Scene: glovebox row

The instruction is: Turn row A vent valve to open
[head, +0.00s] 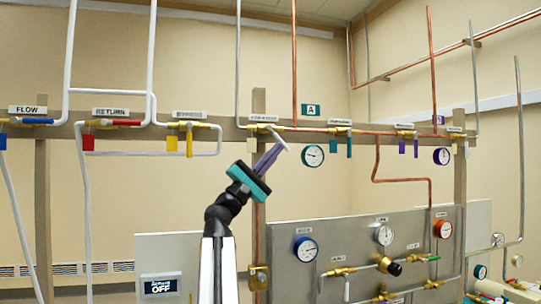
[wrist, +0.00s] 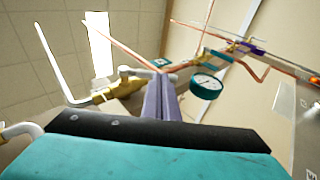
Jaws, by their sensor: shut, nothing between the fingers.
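A brass valve (head: 262,127) with a white lever (head: 279,138) sits on the rail left of the green A sign (head: 311,109). The small label above it is too blurred to read, so I cannot confirm it is the vent valve. The lever slants down to the right, across the pipe line. My gripper (head: 279,147) is shut and empty, its purple fingers pointing up at the lever. In the wrist view the shut fingertips (wrist: 160,82) are beside the lever's end (wrist: 133,71), right of the brass body (wrist: 105,95). I cannot tell whether they touch.
A teal-rimmed gauge (head: 312,156) hangs close right of the gripper. Teal (head: 349,146) and purple (head: 415,147) levers hang farther right along the rail. A grey panel (head: 350,240) with gauges stands below right.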

